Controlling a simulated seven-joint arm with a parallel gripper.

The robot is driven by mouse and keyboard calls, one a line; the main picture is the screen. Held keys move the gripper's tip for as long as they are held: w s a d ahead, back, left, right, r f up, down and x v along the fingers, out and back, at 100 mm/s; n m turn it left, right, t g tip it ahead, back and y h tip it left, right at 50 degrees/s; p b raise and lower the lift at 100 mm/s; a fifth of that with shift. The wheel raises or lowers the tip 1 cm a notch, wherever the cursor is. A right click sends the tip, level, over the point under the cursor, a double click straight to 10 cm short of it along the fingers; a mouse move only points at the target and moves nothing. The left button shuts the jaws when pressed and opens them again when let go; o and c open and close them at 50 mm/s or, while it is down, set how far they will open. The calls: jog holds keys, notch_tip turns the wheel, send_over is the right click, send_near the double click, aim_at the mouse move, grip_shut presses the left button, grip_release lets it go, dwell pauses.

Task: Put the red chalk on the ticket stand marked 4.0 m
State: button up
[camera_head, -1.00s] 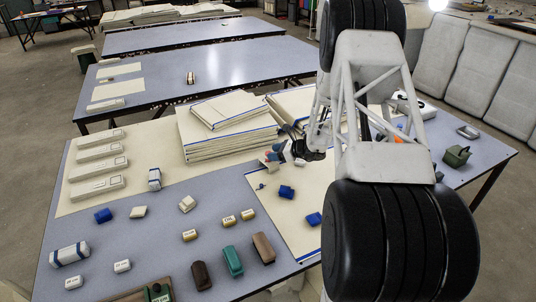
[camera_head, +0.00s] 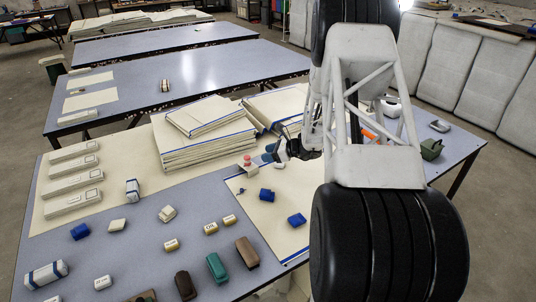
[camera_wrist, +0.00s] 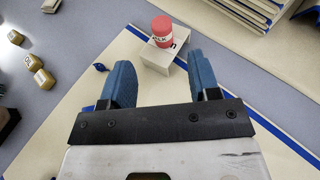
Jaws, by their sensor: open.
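The red chalk (camera_wrist: 162,31), a short cylinder with lettering on its side, stands upright on top of a small white block-shaped stand (camera_wrist: 152,58) in the wrist view. Black marking shows at the stand's right edge, but I cannot read it as 4.0 m. In the head view the chalk (camera_head: 247,160) is a small red spot on the pale stand (camera_head: 246,170). My gripper (camera_wrist: 164,82) is open and empty, its blue fingers apart from the chalk and on the near side of it. In the head view my gripper (camera_head: 266,156) is just right of the chalk.
Several small labelled blocks (camera_head: 172,245) lie to the left on the blue-grey table (camera_head: 300,258). Blue pieces (camera_head: 266,195) lie near the stand. A stack of cream folded cloth (camera_head: 205,140) stands behind it. Green and brown cases (camera_head: 216,267) lie near the front edge.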

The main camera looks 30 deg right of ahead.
jog(key=s+a+r+n+g+h, duration=0.1)
jog(key=s+a+r+n+g, duration=0.3)
jog(key=s+a+r+n, duration=0.55)
jog(key=s+a+r+n+g+h, duration=0.1)
jog(key=s+a+r+n+g, duration=0.25)
jog(key=s+a+r, duration=0.65)
jog(key=s+a+r+n+h, duration=0.2)
jog(key=s+a+r+n, duration=0.1)
jog(key=s, duration=0.5)
jog(key=s+a+r+n+h, duration=0.3)
jog(key=s+n, duration=0.3)
jog(key=s, duration=0.3)
jog(key=s+a+r+n+h, duration=0.2)
jog(key=s+a+r+n, duration=0.2)
jog(key=s, duration=0.4)
jog(key=shift+s+a+n+t+h, duration=0.3)
jog(key=shift+a+n+t, duration=0.1)
jog(key=shift+a, duration=0.45)
jog(key=shift+r, duration=0.1)
